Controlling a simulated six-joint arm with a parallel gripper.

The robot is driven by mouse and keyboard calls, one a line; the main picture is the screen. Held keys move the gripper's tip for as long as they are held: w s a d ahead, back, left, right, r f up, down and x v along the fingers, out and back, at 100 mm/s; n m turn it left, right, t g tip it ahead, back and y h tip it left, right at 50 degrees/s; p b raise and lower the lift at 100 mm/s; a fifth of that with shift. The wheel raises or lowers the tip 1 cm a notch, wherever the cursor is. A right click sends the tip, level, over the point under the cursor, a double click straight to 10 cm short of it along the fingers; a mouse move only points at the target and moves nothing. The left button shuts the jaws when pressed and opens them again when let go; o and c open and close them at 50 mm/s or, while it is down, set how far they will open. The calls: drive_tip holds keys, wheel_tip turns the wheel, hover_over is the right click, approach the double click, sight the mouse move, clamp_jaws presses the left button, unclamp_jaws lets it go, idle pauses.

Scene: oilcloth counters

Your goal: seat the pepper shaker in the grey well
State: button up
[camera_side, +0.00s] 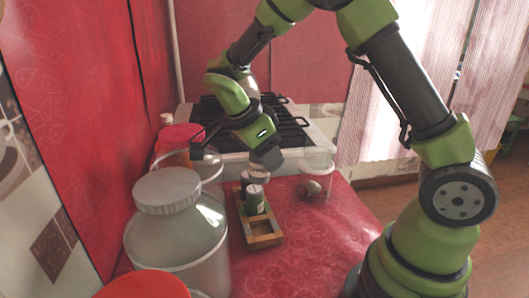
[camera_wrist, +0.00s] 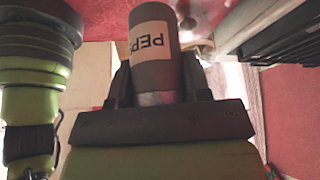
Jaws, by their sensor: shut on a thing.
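The pepper shaker (camera_wrist: 155,45) is a dark grey cylinder with a cream label reading "PEP" in the wrist view. My gripper (camera_wrist: 158,78) is shut on it, one finger on each side. In the side view, my gripper (camera_side: 265,163) is low above the back of a wooden rack (camera_side: 266,241); the held shaker (camera_side: 260,175) shows only partly there. A green, pale-topped container (camera_side: 254,200) stands in the rack, with a dark one (camera_side: 244,183) behind it. The front compartment is empty. I cannot pick out the grey well; the rack's back is partly hidden.
A large lidded jar (camera_side: 176,240) stands left of the rack, with a red-lidded jar (camera_side: 178,145) behind it. A red lid (camera_side: 145,285) is at the front. The stove (camera_side: 235,150) is behind.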

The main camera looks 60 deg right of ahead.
sight(266, 173)
drive_tip(key=shift+h, duration=0.3)
wheel_tip(266, 173, down, 6)
drive_tip(key=shift+r, duration=0.1)
drive_tip(key=shift+f, duration=2.95)
drive_tip(key=shift+f, duration=1.3)
drive_tip(key=o, duration=1.1)
wheel_tip(266, 173, up, 10)
